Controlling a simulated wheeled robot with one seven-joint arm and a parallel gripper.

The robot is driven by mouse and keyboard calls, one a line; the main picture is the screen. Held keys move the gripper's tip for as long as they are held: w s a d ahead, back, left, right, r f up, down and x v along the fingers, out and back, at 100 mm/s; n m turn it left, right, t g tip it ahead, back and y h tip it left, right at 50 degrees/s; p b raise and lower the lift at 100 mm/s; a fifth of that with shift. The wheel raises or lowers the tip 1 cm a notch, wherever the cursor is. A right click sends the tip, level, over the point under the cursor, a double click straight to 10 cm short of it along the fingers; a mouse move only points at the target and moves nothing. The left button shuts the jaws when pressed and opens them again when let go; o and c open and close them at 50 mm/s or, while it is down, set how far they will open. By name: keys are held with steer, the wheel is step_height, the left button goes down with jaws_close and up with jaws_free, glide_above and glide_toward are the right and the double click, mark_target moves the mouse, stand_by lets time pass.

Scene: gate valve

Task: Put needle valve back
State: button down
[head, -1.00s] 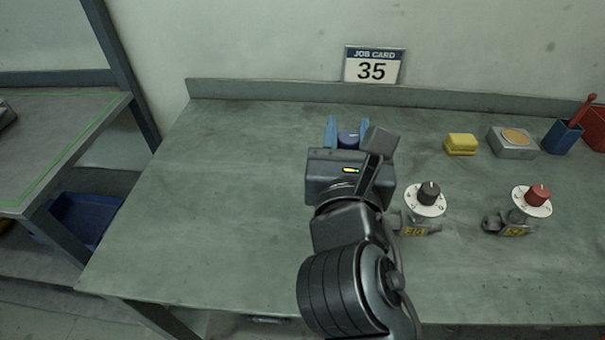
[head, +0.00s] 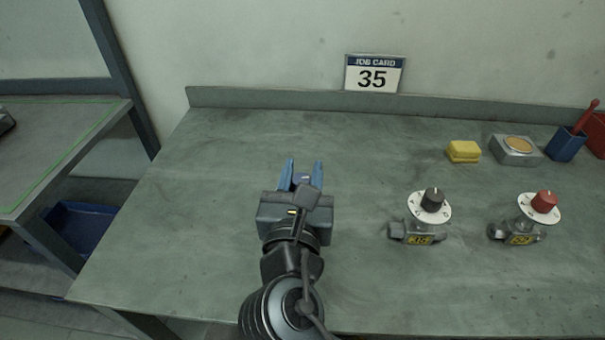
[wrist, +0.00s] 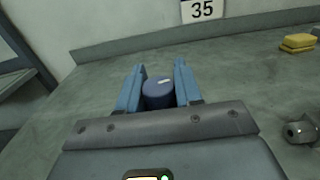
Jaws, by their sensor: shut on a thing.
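My gripper (head: 303,178) is over the middle of the bench, left of the two valves. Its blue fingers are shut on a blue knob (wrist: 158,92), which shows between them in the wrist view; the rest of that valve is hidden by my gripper. I cannot tell whether it touches the bench. A needle valve with a black knob (head: 432,201), a white dial and a yellow tag stands to the right. Another valve with a red knob (head: 544,202) stands farther right.
The job card sign (head: 374,74), reading 35, stands at the back edge. A yellow sponge (head: 463,151), a grey box with a tan top (head: 516,149) and a blue holder (head: 566,143) are at the back right. The bench's left side (head: 190,200) is clear.

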steer(key=c, duration=0.8)
jaws_free()
steer(key=shift+f, duration=0.15)
steer(key=shift+o, duration=0.2)
steer(key=s, duration=1.2)
steer(key=shift+a+b, duration=0.35)
steer(key=shift+s, duration=0.1)
